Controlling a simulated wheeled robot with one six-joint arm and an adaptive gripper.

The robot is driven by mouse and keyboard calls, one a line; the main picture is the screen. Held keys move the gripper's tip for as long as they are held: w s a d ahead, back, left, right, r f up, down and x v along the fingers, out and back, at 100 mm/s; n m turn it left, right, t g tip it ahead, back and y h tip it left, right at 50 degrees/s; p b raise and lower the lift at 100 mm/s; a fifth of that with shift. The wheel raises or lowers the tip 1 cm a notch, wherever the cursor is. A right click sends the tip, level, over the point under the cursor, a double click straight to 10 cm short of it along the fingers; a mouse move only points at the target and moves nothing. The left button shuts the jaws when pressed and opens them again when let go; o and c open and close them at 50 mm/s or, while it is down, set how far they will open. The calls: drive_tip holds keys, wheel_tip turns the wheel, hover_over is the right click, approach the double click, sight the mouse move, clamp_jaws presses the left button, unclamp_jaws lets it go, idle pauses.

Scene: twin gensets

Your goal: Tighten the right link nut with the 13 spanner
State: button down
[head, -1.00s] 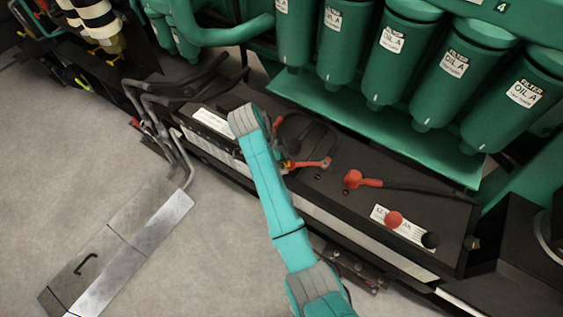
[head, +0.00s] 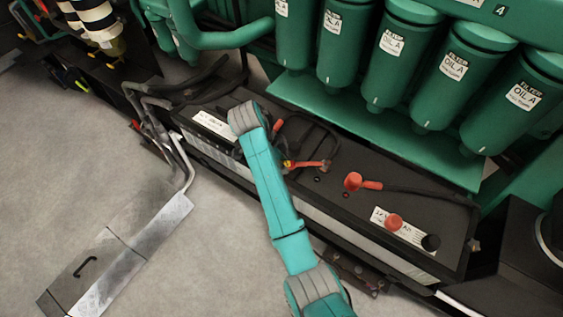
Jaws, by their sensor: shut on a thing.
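My teal arm reaches over the black battery box, and its grey wrist end (head: 248,118) is above the box's left part. My gripper is hidden behind the arm. No 13 spanner can be made out. A red-ended link lead (head: 312,164) lies on the box top just right of my arm, with a small yellow piece (head: 287,165) at its left end beside the arm. A red terminal boot (head: 353,181) with a black cable sits further right. The right link nut is too small or hidden to tell.
Green oil filters (head: 391,50) hang behind the battery box (head: 330,215), above a green shelf (head: 400,140). A grey metal cover (head: 120,255) lies on the open floor at left.

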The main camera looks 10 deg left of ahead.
drive_tip(key=s+n, duration=0.1)
drive_tip(key=s+d+n, duration=0.1)
drive_tip(key=s+n+t, duration=0.1)
drive_tip(key=shift+s+d+y, duration=0.15)
drive_tip(key=shift+d+y, duration=0.15)
drive_tip(key=shift+d, duration=0.05)
drive_tip(key=s+d+n+y, duration=0.1)
drive_tip(key=s+d+n, duration=0.1)
drive_tip(key=d+n, duration=0.1)
drive_tip(key=s+d+n+t+y, duration=0.1)
drive_tip(key=d+n, duration=0.2)
drive_tip(key=s+d+n, duration=0.2)
drive_tip(key=d+n, duration=0.1)
drive_tip(key=shift+s+t+y, duration=0.3)
drive_tip(key=shift+s+y, duration=0.05)
drive_tip(key=shift+y, duration=0.05)
drive_tip(key=shift+f, duration=0.85)
idle(0.8)
drive_tip(key=c, duration=1.5)
unclamp_jaws()
clamp_jaws()
drive_tip(key=shift+w+a+m+h, duration=0.15)
drive_tip(key=shift+a+m, duration=0.2)
drive_tip(key=shift+a, duration=0.15)
drive_tip(key=shift+w+a+m+h, duration=0.15)
drive_tip(key=shift+a+m, duration=0.2)
drive_tip(key=shift+a, duration=0.15)
